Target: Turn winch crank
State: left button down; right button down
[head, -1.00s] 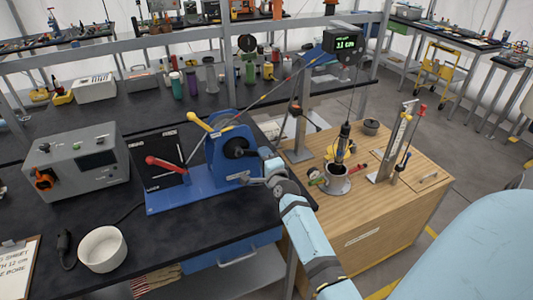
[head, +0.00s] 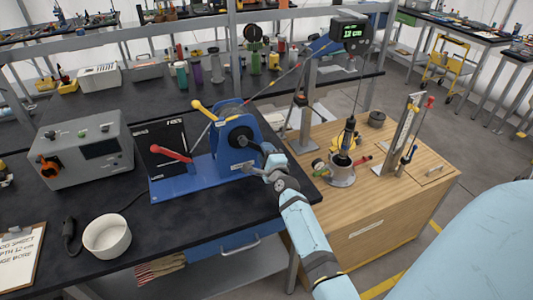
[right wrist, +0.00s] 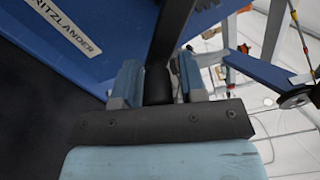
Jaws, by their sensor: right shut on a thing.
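The blue winch (head: 234,150) stands on a blue base plate on the black bench. A round black hub faces right on its side, and a yellow-tipped lever and a red-tipped lever stick out to its left. My right gripper (head: 265,168) is at the winch's right side, shut on the crank handle. In the right wrist view the black crank handle (right wrist: 157,86) sits between the two light-blue fingers, with the dark crank arm rising from it. In the head view the gripper mostly hides the handle. My left gripper is not in view.
A cable runs from the winch to a pulley arm with a green-lit display (head: 352,32). A dark probe (head: 348,135) hangs at the metal collar (head: 342,175) on the wooden cabinet. A grey box (head: 80,150), white bowl (head: 107,236) and clipboard (head: 18,255) occupy the bench's left.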

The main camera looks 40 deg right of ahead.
jog(key=c, duration=1)
grip_release()
jog(key=shift+a+f, duration=0.15)
jog(key=shift+a, duration=0.1)
jog(key=shift+c, duration=0.2)
jog(key=shift+o, duration=0.6)
jog(key=shift+w+a, duration=0.1)
jog(key=shift+w, duration=0.15)
jog(key=shift+s, duration=0.1)
